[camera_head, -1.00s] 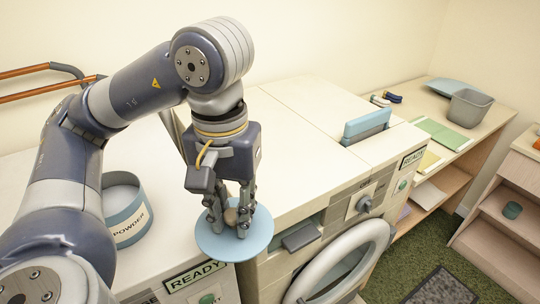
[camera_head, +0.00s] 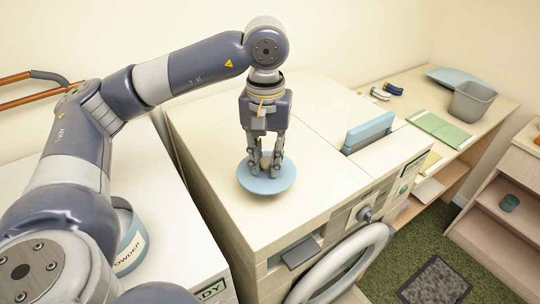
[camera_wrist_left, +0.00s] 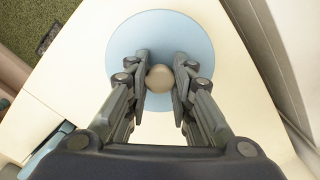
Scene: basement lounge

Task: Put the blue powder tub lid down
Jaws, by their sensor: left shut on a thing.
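The blue powder tub lid (camera_head: 283,181) is a round light-blue disc with a small tan knob (camera_head: 266,160) in its middle. My left gripper (camera_head: 264,168) is shut on the knob, pointing down. The lid is over the top of the washing machine (camera_head: 320,170), level; I cannot tell whether it touches the surface. In the left wrist view the lid (camera_wrist_left: 150,30) lies under the fingers with the knob (camera_wrist_left: 160,78) between them. The open powder tub (camera_head: 131,240) stands on the left machine, partly hidden by my arm. My right gripper is not in view.
A blue detergent drawer (camera_head: 369,132) stands up from the machine's top at the right. A grey bin (camera_head: 470,104) and a green folder (camera_head: 440,130) are on the shelf unit beyond. The machine top around the lid is largely clear.

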